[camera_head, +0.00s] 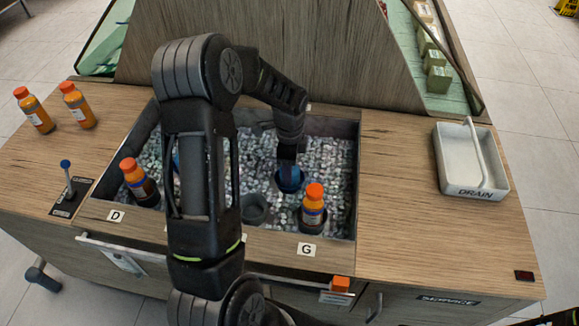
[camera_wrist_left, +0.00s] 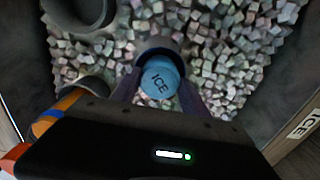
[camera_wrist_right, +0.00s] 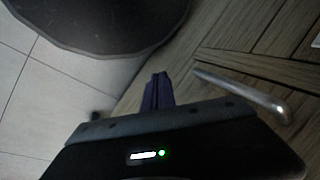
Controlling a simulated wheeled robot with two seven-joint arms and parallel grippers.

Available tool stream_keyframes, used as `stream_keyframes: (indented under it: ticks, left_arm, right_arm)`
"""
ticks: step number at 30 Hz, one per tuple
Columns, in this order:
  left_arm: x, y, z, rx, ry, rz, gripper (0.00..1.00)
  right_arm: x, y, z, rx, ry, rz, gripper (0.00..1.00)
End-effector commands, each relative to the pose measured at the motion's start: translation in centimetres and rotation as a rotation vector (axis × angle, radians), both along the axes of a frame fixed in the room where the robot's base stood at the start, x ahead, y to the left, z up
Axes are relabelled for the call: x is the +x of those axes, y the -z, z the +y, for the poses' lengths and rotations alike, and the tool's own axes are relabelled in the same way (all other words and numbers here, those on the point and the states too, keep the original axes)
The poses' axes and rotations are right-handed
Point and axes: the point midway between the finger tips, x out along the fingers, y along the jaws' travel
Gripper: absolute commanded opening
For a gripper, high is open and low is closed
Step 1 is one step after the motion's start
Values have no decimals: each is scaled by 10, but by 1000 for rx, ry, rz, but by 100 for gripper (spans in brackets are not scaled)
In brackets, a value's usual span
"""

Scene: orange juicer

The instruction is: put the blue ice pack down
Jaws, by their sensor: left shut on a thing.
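The blue ice pack (camera_head: 291,181) is a round piece marked ICE in the left wrist view (camera_wrist_left: 160,77). It sits at the mouth of a dark round holder (camera_wrist_left: 158,45) in the ice bin (camera_head: 357,150). Its lower part is hidden, so I cannot tell how deep it is. My left gripper (camera_head: 289,166) reaches down from above, and its fingers are shut on the ice pack from both sides. My right gripper (camera_wrist_right: 157,92) shows only in its own wrist view, fingers together and empty, above the floor beside a wooden surface.
An empty dark holder (camera_head: 255,208) is in the ice. Orange-capped bottles stand in the bin near D (camera_head: 140,182) and G (camera_head: 313,206). Two more bottles (camera_head: 36,112) (camera_head: 77,105) stand on the left counter. A white DRAIN tray (camera_head: 447,165) is on the otherwise mostly clear right counter.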

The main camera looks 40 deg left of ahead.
Motion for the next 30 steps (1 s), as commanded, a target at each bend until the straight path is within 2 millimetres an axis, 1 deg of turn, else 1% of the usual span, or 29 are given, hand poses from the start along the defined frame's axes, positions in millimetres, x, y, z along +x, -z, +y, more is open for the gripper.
stream_keyframes:
  ticks: [4,11,12,18,19,26,30]
  left_arm:
    - [0,0,0,0,0,0,6]
    - [0,8,0,0,1,0,6]
    - [0,6,0,0,0,0,56]
    - [0,6,0,0,0,0,72]
    - [0,6,0,0,0,0,74]
    - [0,6,0,0,0,0,74]
    - [0,-2,0,0,0,-1,74]
  right_arm:
    - [0,0,0,0,0,0,0]
    - [0,6,0,0,0,0,0]
    - [0,5,0,0,0,0,0]
    - [0,4,0,0,0,0,0]
    - [0,4,0,0,0,0,0]
    - [0,4,0,0,0,0,0]
    - [0,-1,0,0,0,0,0]
